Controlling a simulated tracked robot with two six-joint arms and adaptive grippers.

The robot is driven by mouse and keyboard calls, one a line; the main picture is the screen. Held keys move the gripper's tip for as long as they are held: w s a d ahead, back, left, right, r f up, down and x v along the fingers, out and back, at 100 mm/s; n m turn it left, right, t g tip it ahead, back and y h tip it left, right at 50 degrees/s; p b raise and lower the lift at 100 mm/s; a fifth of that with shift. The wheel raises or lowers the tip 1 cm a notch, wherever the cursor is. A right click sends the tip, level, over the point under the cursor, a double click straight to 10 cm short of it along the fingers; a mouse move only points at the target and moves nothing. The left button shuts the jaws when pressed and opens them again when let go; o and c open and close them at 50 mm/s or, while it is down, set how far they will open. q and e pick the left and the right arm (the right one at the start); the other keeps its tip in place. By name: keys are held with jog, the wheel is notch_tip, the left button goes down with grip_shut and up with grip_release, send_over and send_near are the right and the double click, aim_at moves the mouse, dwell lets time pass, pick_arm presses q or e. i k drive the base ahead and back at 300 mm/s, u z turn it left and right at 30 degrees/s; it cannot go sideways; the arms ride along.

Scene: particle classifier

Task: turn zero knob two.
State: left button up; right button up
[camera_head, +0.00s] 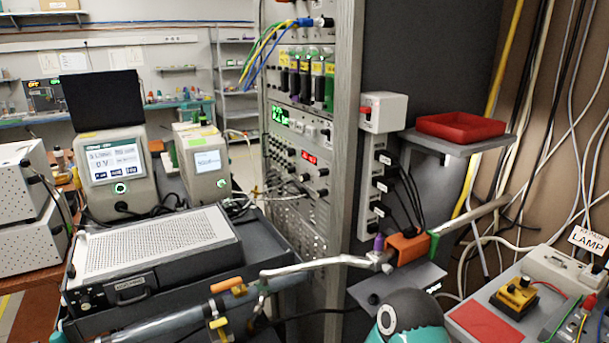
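The tall instrument rack (347,150) stands in the middle, with its front panel turned to the left. A module with a red display (309,157) and several small dark knobs (322,172) sits at mid height on it. A green display (280,116) is above. The labels are too small to read, so I cannot tell which knob is zero knob two. Neither my left nor my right gripper shows.
A metal pipe (320,263) crosses low in front of the rack. Cables hang by the rack. At right are a shelf with a red tray (460,127) and a table with a yellow-black device (514,298). Grey instruments (115,170) stand at left.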

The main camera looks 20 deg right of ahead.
aim_at(322, 171)
jog(key=u, duration=0.1)
jog(key=i, duration=0.2)
jog(key=z, duration=2.8)
jog(key=k, duration=1.35)
jog(key=u, duration=1.3)
jog(key=i, duration=1)
jog(key=u, duration=0.05)
